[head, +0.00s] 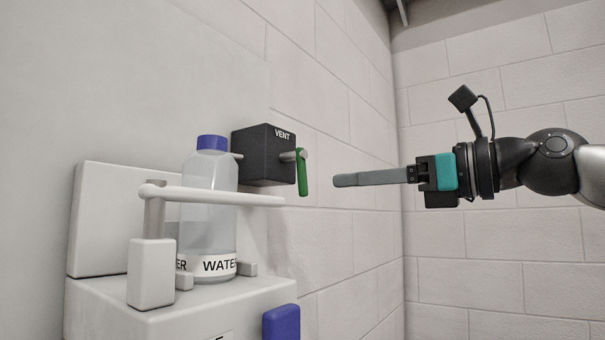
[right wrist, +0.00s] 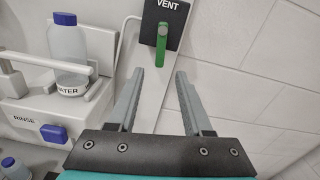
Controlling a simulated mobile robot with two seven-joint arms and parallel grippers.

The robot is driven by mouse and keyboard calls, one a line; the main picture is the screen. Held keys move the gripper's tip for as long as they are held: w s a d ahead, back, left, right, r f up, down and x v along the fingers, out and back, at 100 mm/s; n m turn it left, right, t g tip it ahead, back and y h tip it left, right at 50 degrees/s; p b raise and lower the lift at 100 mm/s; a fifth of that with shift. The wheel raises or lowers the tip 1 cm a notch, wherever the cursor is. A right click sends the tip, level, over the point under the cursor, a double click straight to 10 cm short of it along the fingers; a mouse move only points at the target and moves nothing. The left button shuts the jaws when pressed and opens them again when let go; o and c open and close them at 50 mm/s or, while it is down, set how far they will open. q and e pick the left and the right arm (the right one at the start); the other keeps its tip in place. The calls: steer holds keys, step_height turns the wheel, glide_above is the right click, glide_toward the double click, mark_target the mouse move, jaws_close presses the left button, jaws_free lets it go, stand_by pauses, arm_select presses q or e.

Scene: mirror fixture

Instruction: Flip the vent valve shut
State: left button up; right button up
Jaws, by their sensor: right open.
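The vent valve is a dark box (head: 262,154) marked VENT on the wall in the head view. Its green handle (head: 303,173) hangs down from a short metal stem. My right gripper (head: 337,181) comes in from the right, with its fingertips a short gap from the handle. In the right wrist view the two fingers of the right gripper (right wrist: 159,74) are apart with nothing between them. The green handle (right wrist: 162,45) shows beyond the tips, roughly centred, below the dark box (right wrist: 172,16). My left gripper is in neither view.
A water bottle (head: 210,218) with a blue cap stands in a white unit (head: 190,318) left of the valve. A pale bar (head: 225,197) crosses in front of the bottle. A blue part (head: 281,323) sits on the unit's front. Space right of the handle is clear apart from my arm.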

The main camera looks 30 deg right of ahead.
mark_target(306, 184)
steer(key=shift+p+x, duration=2.3)
steer(key=shift+x, duration=2.6)
jaws_close()
